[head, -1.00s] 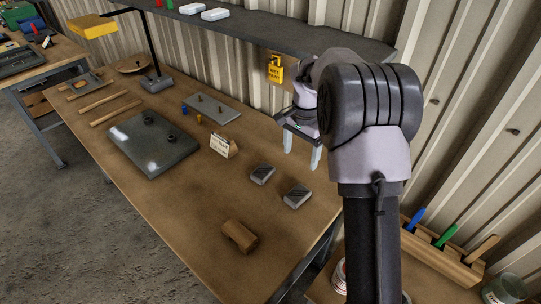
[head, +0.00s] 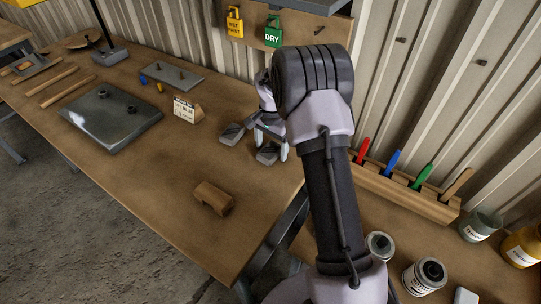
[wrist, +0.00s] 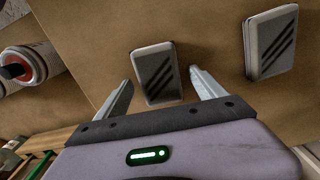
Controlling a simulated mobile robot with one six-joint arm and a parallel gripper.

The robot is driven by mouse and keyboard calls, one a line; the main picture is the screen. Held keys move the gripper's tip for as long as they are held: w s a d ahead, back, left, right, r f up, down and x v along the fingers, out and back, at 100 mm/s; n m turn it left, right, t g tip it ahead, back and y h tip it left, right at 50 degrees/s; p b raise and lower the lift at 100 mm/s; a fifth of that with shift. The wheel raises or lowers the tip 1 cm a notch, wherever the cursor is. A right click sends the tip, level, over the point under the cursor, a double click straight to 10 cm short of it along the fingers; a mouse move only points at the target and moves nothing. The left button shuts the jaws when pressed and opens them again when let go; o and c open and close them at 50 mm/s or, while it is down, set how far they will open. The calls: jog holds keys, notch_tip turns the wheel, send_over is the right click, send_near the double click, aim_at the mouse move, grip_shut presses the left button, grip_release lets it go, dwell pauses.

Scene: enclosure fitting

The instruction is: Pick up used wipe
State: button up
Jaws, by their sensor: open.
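Two grey pads with dark diagonal stripes and pale sides look like used wipes; they lie apart on the brown bench. One wipe (head: 267,156) is near the bench's right end, beneath my gripper (head: 270,147). In the wrist view this wipe (wrist: 157,73) shows between the two fingertips of my gripper (wrist: 160,76), with gaps on both sides. My gripper is open and points down, holding nothing. The other wipe (head: 232,133) lies to the left, and shows at the upper right of the wrist view (wrist: 270,42). Finger height above the bench is hard to tell.
A brown block (head: 213,198) lies near the bench's front edge. A rack of coloured handles (head: 405,190) and cans (head: 424,277) are on a surface at right. Mid-bench is clear.

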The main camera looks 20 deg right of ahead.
jog(key=shift+r, duration=0.15)
jog(key=c, duration=1.4)
jog(key=shift+c, duration=0.2)
jog(key=shift+r, duration=0.1)
